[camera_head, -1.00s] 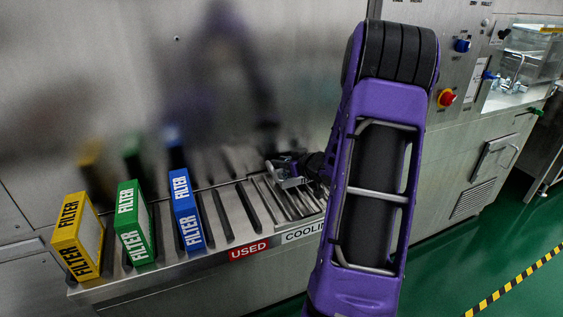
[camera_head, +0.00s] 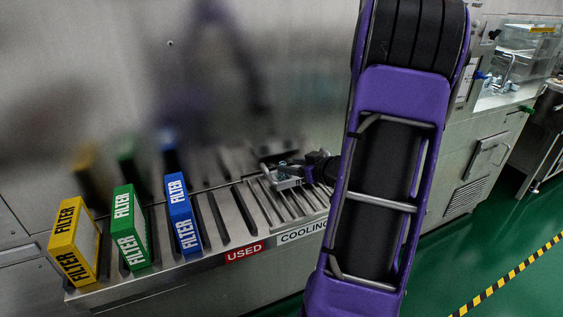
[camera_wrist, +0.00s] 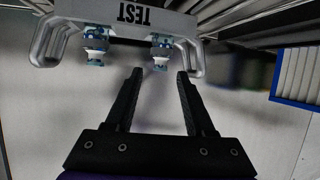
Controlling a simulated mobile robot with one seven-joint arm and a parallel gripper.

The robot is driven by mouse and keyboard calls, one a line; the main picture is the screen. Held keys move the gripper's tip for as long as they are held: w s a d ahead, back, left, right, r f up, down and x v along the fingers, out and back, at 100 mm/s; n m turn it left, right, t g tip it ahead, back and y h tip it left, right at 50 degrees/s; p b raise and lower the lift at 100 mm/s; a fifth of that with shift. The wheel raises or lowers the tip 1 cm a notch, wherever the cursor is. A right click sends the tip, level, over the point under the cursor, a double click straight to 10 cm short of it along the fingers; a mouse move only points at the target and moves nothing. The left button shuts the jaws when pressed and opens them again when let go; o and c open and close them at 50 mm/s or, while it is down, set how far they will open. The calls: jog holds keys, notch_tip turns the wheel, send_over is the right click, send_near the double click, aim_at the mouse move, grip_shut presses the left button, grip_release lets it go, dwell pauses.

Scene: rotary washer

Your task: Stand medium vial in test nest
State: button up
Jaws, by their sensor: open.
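A metal rack labelled TEST (camera_wrist: 140,14), with a looped handle at each end, is at the top of the wrist view; its lettering appears upside down. Two small vials with blue parts, one at left (camera_wrist: 95,45) and one at right (camera_wrist: 162,50), show at the rack. I cannot tell their sizes. My gripper (camera_wrist: 159,73) is open, with nothing seen between its two black fingers. The right vial lies just beyond the fingertips, in line with the gap. In the head view my gripper (camera_head: 284,172) is small and low by the slotted shelf, its details unclear.
Yellow (camera_head: 74,242), green (camera_head: 130,228) and blue (camera_head: 182,213) filters stand on the slotted metal shelf (camera_head: 232,212) to the left. The shelf bears USED and COOLING labels. A steel wall rises behind it. The blue filter's edge shows at right in the wrist view (camera_wrist: 297,102).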

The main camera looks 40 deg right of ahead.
jog(key=shift+v, duration=1.9)
